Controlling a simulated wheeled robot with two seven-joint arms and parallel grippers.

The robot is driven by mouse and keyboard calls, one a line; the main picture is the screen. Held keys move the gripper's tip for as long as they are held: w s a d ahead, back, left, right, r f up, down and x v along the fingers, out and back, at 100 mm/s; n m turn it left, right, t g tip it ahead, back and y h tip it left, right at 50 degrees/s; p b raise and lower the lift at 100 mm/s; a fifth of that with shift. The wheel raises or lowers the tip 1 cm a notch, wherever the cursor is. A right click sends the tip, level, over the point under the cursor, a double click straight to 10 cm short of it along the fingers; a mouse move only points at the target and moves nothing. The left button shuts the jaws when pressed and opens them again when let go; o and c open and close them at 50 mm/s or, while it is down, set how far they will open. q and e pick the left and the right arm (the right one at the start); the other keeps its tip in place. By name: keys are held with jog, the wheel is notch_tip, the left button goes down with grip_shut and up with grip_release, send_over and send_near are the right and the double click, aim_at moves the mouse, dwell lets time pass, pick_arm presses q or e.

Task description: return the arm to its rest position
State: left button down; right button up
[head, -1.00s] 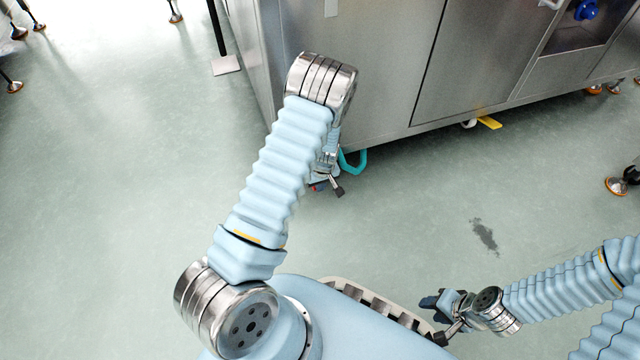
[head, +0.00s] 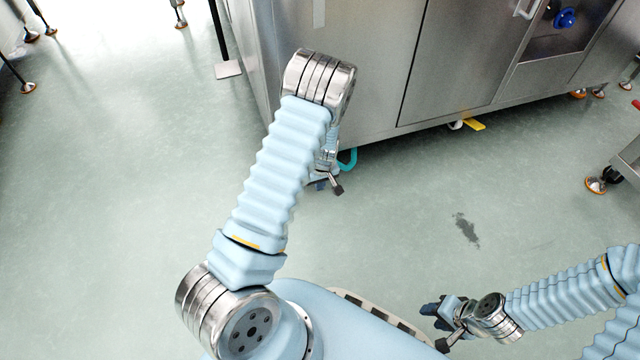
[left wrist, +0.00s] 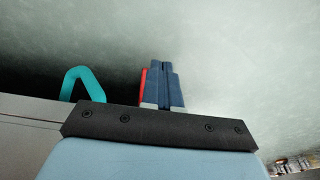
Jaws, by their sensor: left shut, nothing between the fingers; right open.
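My left arm reaches up through the middle of the head view, folded at its metal elbow joint. My left gripper (head: 319,183) hangs below the elbow, partly hidden behind the forearm. In the left wrist view its dark blue fingers (left wrist: 162,86) lie together, shut with nothing between them. A thin red strip shows along their left side. My right gripper (head: 430,309) is at the lower right of the head view, beside my base. It is open, small in the picture and empty.
A large steel cabinet (head: 365,75) stands ahead, close beyond my left elbow. A teal handle-like loop (head: 348,159) shows at its lower edge, also in the left wrist view (left wrist: 80,80). A wheeled metal stand (head: 628,160) is at the right edge.

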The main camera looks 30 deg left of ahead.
dwell(0.3)
pick_arm(q)
jog(key=s+d+r+m+h+p, duration=0.2)
jog(key=s+d+r+m+p, duration=0.2)
jog(key=s+d, duration=0.6)
jog(key=s+d+r+m+h+p, duration=0.3)
jog(key=s+d+r+p, duration=0.3)
jog(key=s+d, duration=0.4)
jog(key=shift+d+r+m+h+p, duration=0.2)
jog(key=shift+r+m+h+p, duration=0.15)
jog(key=shift+m+p, duration=0.2)
pick_arm(e)
notch_tip(320, 180, up, 11)
jog(key=shift+a, duration=0.3)
jog(key=shift+s+f, duration=0.1)
